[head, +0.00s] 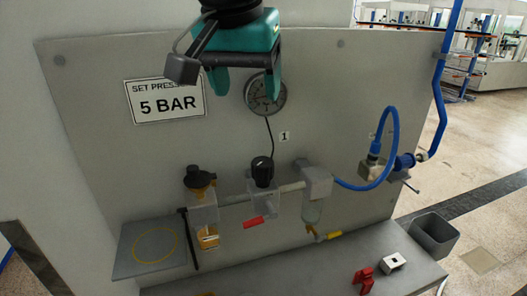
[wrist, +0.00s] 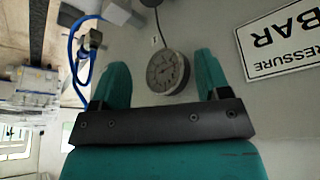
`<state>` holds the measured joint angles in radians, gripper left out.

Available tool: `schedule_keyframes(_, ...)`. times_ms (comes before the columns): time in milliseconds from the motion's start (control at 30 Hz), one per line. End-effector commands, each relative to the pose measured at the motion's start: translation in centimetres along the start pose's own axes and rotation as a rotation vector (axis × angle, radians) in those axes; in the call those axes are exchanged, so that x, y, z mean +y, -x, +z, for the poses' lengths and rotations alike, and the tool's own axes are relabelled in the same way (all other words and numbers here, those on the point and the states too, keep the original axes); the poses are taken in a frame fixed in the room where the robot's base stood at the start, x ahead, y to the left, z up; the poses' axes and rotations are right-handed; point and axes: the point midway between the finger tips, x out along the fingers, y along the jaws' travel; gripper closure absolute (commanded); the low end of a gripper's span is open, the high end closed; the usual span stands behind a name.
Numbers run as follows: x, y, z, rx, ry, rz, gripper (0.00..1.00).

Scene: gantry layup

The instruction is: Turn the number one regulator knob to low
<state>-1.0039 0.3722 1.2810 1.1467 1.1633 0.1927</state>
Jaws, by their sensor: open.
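The number one regulator knob (head: 262,171) is black and sits on top of a clear regulator body, left of the "1" label (head: 284,136) on the grey panel. Its exact setting cannot be read. My gripper (head: 245,90) is teal, open and empty, high in front of the panel, above and apart from the knob. A round pressure gauge (head: 265,94) is behind its right finger in the head view. In the wrist view the gauge (wrist: 168,72) shows between the two fingers of my gripper (wrist: 160,75). The knob is not clearly visible in the wrist view.
A "SET PRESSURE 5 BAR" sign (head: 166,101) is at upper left. A second black-topped unit (head: 200,180) stands left of the knob. A red lever (head: 253,222) is below it. A blue hose (head: 390,150) loops at right. A red clamp (head: 364,280) lies on the bench (head: 320,268).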

Motion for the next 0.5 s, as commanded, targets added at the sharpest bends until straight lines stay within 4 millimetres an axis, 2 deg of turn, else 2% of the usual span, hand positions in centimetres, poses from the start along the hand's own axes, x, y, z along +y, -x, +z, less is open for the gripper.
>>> schedule_keyframes(133, -0.1, 0.7, 1.6, 0.009, -0.107, 0.041, 0.30)
schedule_keyframes(267, 0.1, 0.0, 2.0, 0.012, -0.136, 0.052, 0.30)
schedule_keyframes(367, 0.2, -1.4, 2.1, 0.012, -0.136, 0.052, 0.30)
schedule_keyframes(500, 0.4, -4.5, 2.1, 0.012, -0.136, 0.052, 0.30)
